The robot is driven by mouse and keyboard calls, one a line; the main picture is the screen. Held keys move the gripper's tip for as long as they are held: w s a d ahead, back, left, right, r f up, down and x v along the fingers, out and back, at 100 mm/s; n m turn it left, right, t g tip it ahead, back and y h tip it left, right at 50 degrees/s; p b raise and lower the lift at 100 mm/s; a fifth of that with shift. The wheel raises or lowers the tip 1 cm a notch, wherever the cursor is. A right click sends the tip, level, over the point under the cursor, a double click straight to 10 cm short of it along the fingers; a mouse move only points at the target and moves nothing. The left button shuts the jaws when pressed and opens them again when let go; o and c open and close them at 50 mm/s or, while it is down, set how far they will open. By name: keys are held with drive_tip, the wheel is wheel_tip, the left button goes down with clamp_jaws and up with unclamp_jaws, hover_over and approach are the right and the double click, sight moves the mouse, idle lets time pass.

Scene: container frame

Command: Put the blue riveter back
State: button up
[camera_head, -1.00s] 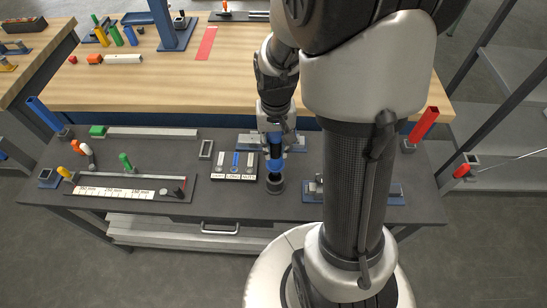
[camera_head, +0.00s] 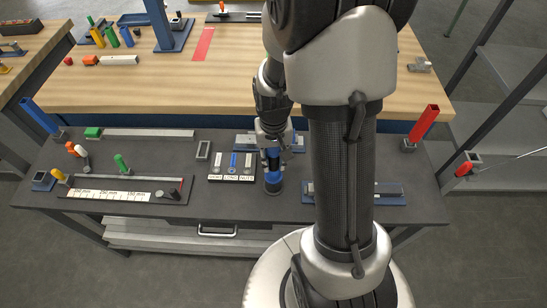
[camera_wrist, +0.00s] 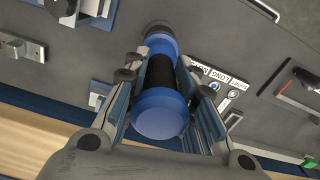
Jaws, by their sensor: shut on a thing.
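The blue riveter (camera_head: 273,179) is a thick blue cylinder with a black band round its middle. It stands about upright over a dark round holder (camera_head: 272,190) on the dark grey table. My gripper (camera_head: 273,160) is shut on it from above. In the wrist view the riveter (camera_wrist: 160,115) lies between the two fingers, its near blue end facing the camera. Its far end meets the grey ring of the holder (camera_wrist: 160,28). I cannot tell how deep it sits in the ring.
A tray (camera_head: 232,179) with labelled slots stands close left of the holder. A blue-based fixture (camera_head: 395,200) is to the right, partly behind my arm. A ruler plate (camera_head: 125,195) lies at the left. A wooden bench (camera_head: 150,85) is behind.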

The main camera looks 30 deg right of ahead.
drive_tip(key=shift+f, duration=0.3)
drive_tip(key=o, duration=1)
drive_tip(key=shift+r, duration=0.1)
wheel_tip(320, 180, up, 13)
drive_tip(key=p, duration=0.3)
drive_tip(key=shift+p, duration=0.3)
drive_tip(key=s+a+r+n+t, duration=0.1)
drive_tip(key=s+a+r, duration=0.2)
drive_tip(key=s+r, duration=0.1)
drive_tip(key=s+a+r+n+t, duration=0.2)
drive_tip(key=s+a+r, duration=0.2)
drive_tip(key=s+r, duration=0.1)
drive_tip(key=s+a+r+n+t, duration=0.1)
drive_tip(key=s+a+r+n, duration=0.1)
drive_tip(key=s+a+r, duration=0.1)
drive_tip(key=shift+s+a+r+t, duration=0.2)
drive_tip(key=shift+s+r, duration=0.2)
drive_tip(key=shift+r, duration=0.15)
drive_tip(key=shift+s+a+r+t, duration=0.1)
drive_tip(key=shift+s+a+r, duration=0.05)
drive_tip(key=shift+s+r, duration=0.3)
drive_tip(key=shift+w, duration=0.1)
